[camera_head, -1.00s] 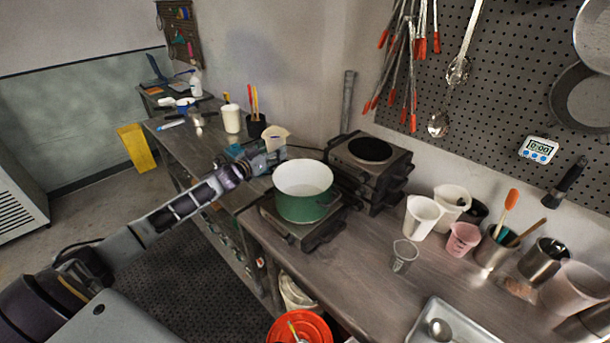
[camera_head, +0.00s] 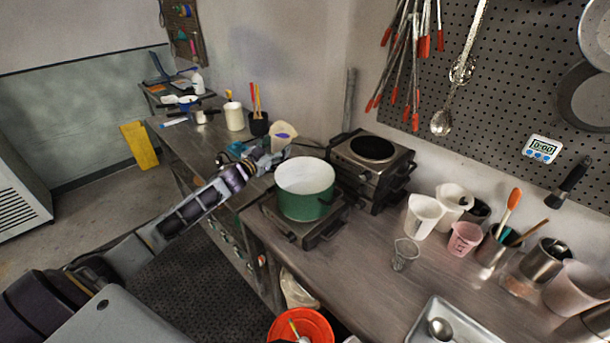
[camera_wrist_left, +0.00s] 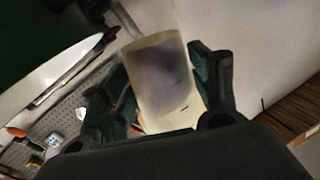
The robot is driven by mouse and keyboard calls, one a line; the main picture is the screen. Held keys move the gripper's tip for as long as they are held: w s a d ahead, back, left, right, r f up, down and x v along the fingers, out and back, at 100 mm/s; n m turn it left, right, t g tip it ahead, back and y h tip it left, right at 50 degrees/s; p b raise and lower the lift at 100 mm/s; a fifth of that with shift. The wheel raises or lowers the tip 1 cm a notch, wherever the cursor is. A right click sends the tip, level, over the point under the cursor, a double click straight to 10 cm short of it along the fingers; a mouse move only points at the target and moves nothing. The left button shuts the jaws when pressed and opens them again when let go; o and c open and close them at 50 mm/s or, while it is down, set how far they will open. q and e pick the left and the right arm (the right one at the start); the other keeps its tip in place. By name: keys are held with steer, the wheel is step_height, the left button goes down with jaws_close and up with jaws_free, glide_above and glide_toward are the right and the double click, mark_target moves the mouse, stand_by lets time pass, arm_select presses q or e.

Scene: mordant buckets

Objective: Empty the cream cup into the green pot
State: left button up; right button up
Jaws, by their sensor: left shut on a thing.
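The cream cup (camera_head: 284,132) is in my left gripper (camera_head: 272,152), behind and a little left of the green pot in the head view. It looks tilted, and a purple patch shows at its mouth. In the left wrist view the cup (camera_wrist_left: 165,78) sits between the fingers of the shut left gripper (camera_wrist_left: 170,100). The green pot (camera_head: 306,207) stands on a hot plate, open, with a pale inside. Its dark green side (camera_wrist_left: 45,30) and white rim show at the wrist view's upper left. My right gripper is not in view.
A stacked burner (camera_head: 372,172) stands right of the pot. White jugs (camera_head: 423,215), a pink cup (camera_head: 464,239) and a clear cup (camera_head: 405,254) stand further right. A white container (camera_head: 234,116) and a black holder (camera_head: 258,126) stand behind the cup. A metal tray (camera_head: 470,325) lies at the front right.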

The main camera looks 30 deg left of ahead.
arm_select(q)
steer(key=shift+d+r+m, duration=0.15)
steer(key=shift+r+m, duration=0.05)
steer(key=shift+m, duration=0.1)
steer(key=shift+s+d+f+m, duration=0.15)
steer(key=shift+s+d+m, duration=0.2)
steer(key=shift+m, duration=0.25)
steer(key=shift+w+f, duration=0.2)
steer(key=shift+s+d+r+m+t, duration=0.2)
steer(key=shift+s+m+t, duration=0.1)
steer(key=shift+m, duration=0.1)
